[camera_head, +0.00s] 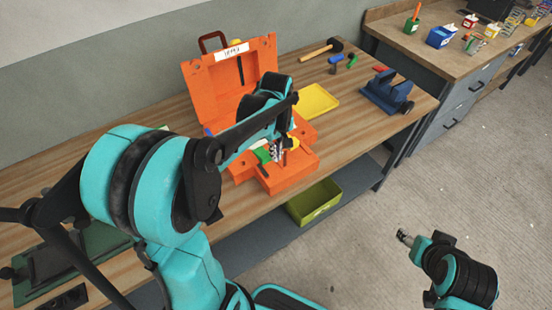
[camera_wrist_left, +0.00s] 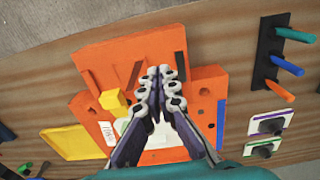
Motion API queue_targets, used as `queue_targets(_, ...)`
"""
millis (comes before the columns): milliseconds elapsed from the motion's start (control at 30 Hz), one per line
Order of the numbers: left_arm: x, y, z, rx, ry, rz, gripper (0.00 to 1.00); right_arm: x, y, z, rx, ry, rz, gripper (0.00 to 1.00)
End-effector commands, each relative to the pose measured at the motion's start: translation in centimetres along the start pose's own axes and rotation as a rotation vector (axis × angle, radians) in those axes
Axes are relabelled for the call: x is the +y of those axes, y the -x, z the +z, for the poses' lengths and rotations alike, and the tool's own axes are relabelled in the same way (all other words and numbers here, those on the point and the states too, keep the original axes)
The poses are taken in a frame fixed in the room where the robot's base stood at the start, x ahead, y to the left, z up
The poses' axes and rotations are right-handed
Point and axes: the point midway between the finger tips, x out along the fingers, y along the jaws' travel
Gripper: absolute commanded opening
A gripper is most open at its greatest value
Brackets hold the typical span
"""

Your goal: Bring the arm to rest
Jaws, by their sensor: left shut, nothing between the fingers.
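My left arm reaches in from the left over the workbench. Its gripper (camera_head: 277,151) hangs above the orange toolbox (camera_head: 228,82) and partly hides its inside. In the left wrist view the same gripper (camera_wrist_left: 160,76) is shut with its fingertips together and nothing between them, over the orange box (camera_wrist_left: 97,72). My right gripper (camera_head: 404,238) is at the lower right, over the floor and away from the bench; it is too small to tell whether it is open or shut.
A yellow tray (camera_head: 317,101), a hammer (camera_head: 322,49) and a blue vise (camera_head: 387,92) lie right of the toolbox on the bench. A green bin (camera_head: 314,201) sits on the lower shelf. A second bench (camera_head: 440,50) stands at the back right. The floor (camera_head: 480,170) is clear.

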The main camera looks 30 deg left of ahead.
Motion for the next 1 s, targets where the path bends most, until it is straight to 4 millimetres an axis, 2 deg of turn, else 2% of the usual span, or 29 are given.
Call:
queue_targets(33,0.0,0.9,0.0,0.000,0.000,0.000,0.00,0.0,0.3,-0.2,0.000,0.000,0.000,0.54)
queue_targets(133,0.0,1.6,0.0,0.000,0.000,0.000,0.00,0.0,0.5,-0.3,0.000,0.000,0.000,0.54)
queue_targets(433,0.0,2.0,0.1,0.002,-0.005,0.002,0.00,0.0,0.5,-0.3,0.000,0.000,0.000,0.54)
queue_targets(533,-0.4,2.4,0.7,0.019,-0.049,0.022,0.00,0.0,0.3,-0.2,0.000,0.000,0.000,0.54)
queue_targets(667,-1.4,3.3,2.8,0.081,-0.198,0.087,0.00,0.0,-0.2,0.1,0.000,0.000,0.000,0.54)
queue_targets(800,-3.2,4.0,5.8,0.193,-0.430,0.175,0.00,0.0,-0.8,0.6,0.000,0.000,0.000,0.54)
queue_targets(1000,-5.5,3.5,9.4,0.380,-0.745,0.272,0.00,0.0,-1.6,1.1,0.000,0.000,0.000,0.54)
